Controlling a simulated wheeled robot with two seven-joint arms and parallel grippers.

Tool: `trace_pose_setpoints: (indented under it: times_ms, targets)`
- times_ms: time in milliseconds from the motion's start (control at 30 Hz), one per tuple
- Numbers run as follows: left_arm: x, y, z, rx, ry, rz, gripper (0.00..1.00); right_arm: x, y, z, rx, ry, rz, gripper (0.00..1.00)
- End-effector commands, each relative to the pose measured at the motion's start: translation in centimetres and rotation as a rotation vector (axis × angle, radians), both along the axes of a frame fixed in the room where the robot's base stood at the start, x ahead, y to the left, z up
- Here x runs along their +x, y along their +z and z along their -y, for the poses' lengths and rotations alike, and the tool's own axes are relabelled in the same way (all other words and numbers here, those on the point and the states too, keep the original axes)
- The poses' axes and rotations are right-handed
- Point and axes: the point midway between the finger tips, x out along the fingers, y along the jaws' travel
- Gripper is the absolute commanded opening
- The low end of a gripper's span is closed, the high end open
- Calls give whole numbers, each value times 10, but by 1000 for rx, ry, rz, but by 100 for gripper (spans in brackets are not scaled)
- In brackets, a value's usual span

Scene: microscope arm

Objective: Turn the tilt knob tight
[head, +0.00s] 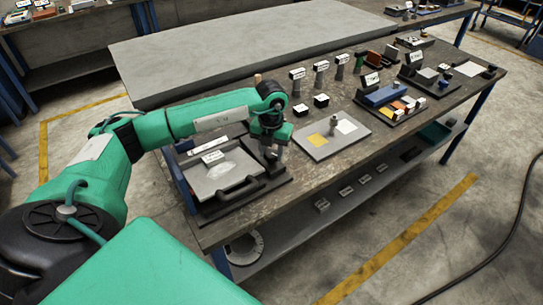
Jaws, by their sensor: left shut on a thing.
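My left gripper (274,158) points down at the back right edge of a dark base that carries a grey tray. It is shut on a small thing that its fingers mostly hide. I cannot make out whether this is the tilt knob. No microscope arm shows clearly; my green left arm hides part of this area. The grey tray (211,179) has a pale patch, a white label and a black curved handle (240,187) at its front. My right gripper is not in view.
A grey board (324,139) with a yellow square, a white square and a small post lies right of the gripper. Several labelled posts stand behind it. A blue block (385,95) and small coloured blocks lie farther right.

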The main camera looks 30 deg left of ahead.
Motion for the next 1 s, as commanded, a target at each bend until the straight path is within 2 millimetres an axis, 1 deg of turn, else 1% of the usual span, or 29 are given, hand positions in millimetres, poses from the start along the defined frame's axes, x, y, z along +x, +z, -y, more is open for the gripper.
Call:
trace_pose_setpoints:
  times_ms: [33, 200, 500, 700, 1000]
  targets:
    - [1, -3, 0, 0, -40, 3, 17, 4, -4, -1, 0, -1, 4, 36]
    - [0, -2, -1, 1, -178, 3, 17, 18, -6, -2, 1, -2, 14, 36]
    - [0, 0, -1, 0, -342, 3, 17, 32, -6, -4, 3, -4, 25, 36]
    - [0, 0, -2, 1, -395, 3, 17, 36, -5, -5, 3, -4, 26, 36]
    - [0, 1, -2, 1, -410, 3, 17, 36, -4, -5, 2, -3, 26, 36]
